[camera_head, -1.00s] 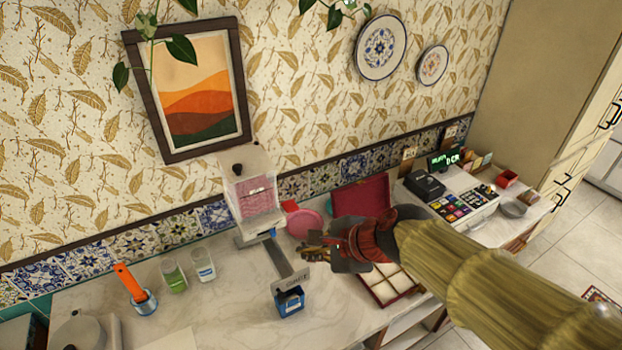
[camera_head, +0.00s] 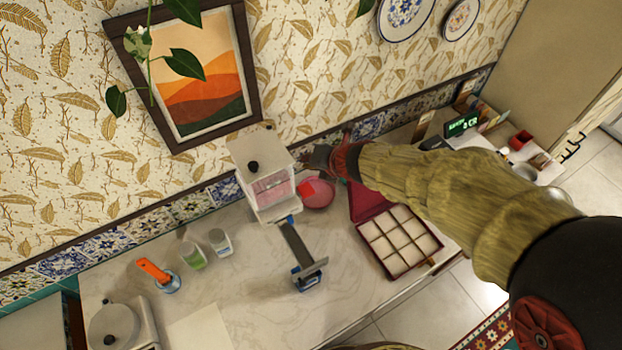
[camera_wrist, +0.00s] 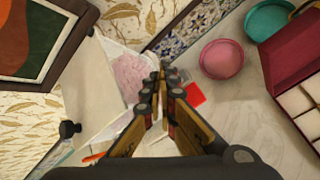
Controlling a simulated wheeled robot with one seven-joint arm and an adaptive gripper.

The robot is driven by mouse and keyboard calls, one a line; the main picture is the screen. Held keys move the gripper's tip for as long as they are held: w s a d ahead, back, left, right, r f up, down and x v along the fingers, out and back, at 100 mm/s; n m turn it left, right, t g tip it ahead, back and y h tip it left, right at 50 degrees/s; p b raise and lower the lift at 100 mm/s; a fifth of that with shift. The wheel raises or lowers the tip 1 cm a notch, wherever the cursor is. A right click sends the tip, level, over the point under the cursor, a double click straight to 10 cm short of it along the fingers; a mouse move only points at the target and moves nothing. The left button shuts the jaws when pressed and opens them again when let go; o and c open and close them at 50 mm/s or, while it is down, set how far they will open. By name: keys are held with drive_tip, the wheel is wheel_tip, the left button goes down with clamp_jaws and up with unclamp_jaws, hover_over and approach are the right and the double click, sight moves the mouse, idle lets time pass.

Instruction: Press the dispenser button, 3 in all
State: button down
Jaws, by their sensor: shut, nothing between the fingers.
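The dispenser (camera_head: 262,170) is a clear and white box with pink contents and a black knob. It stands on the counter against the tiled wall, and it also shows in the wrist view (camera_wrist: 95,85). A red square part (camera_head: 306,189), likely the button, juts from its right side; in the wrist view the red part (camera_wrist: 195,95) lies just right of my fingers. I cannot tell any contact.
A pink round dish (camera_head: 320,195) sits right of the dispenser. A red box with compartments (camera_head: 356,208) lies open farther right. Jars (camera_head: 220,242) stand at left on the counter.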

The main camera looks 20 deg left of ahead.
sight(306, 186)
drive_tip(key=shift+f, duration=0.1)
wheel_tip(306, 186, down, 9)
drive_tip(key=b, duration=0.8)
drive_tip(key=shift+r+b, duration=0.2)
drive_tip(key=shift+b, duration=0.1)
drive_tip(key=shift+s+f, duration=0.1)
idle(1.0)
drive_tip(key=shift+f+b, duration=0.3)
drive_tip(key=shift+f+b, duration=1.1)
drive_tip(key=shift+f, duration=0.25)
idle(1.4)
drive_tip(key=shift+r, duration=0.1)
drive_tip(key=shift+r+p, duration=1.7)
drive_tip(key=shift+p, duration=0.05)
